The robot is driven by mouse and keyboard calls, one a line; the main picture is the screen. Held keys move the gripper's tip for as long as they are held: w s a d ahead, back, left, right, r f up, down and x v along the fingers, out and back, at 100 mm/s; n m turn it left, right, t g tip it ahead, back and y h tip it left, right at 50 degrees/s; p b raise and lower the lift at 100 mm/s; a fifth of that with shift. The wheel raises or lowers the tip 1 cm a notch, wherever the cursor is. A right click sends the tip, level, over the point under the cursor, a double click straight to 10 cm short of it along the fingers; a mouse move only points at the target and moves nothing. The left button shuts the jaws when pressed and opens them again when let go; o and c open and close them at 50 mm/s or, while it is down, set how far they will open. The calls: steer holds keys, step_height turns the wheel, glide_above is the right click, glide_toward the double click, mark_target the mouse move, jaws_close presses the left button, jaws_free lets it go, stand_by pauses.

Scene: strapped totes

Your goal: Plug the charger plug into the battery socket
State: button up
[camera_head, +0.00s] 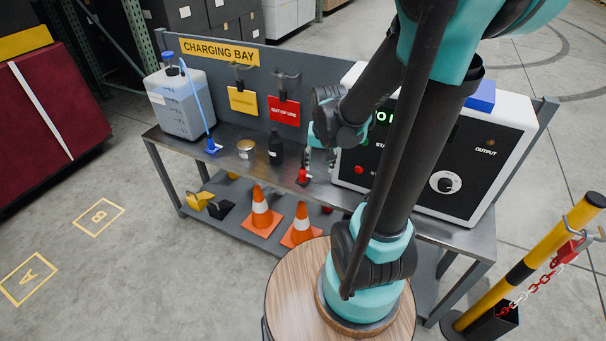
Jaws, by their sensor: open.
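My gripper (319,160) is at the front of the bench, pointing down, with its dark fingers apart and nothing seen between them. A small red piece on a dark base (303,176) sits on the bench just below and left of the fingers. It may be the charger plug, but it is too small to tell. The charger (460,160) is a white and black box with a green display, a dial and an OUTPUT label, partly hidden behind my arm. I cannot make out the battery or its socket.
On the bench (225,170) stand a jug (178,100) with a blue hose, a small tin (246,149) and a dark bottle (276,147). Orange cones (261,213) are on the lower shelf. A yellow post (545,255) with a chain stands at right.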

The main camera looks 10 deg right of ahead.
mark_target(303, 168)
steer(key=w+a+f+m, duration=0.1)
steer(key=w+f, duration=0.1)
steer(key=w, duration=0.2)
steer(key=w+f+m+g, duration=0.1)
steer(key=w+f, duration=0.1)
steer(key=w, duration=0.2)
steer(key=w+a+f+m+g, duration=0.1)
steer(key=w+f+m, duration=0.1)
steer(key=w, duration=0.2)
steer(key=shift+w+a, duration=0.1)
steer(key=shift+a, duration=0.2)
steer(key=shift+w+a+f+g, duration=0.1)
steer(key=shift+w+f+g, duration=0.15)
steer(key=shift+w+g, duration=0.05)
steer(key=shift+f, duration=4.5)
jaws_close()
steer(key=shift+r, duration=0.15)
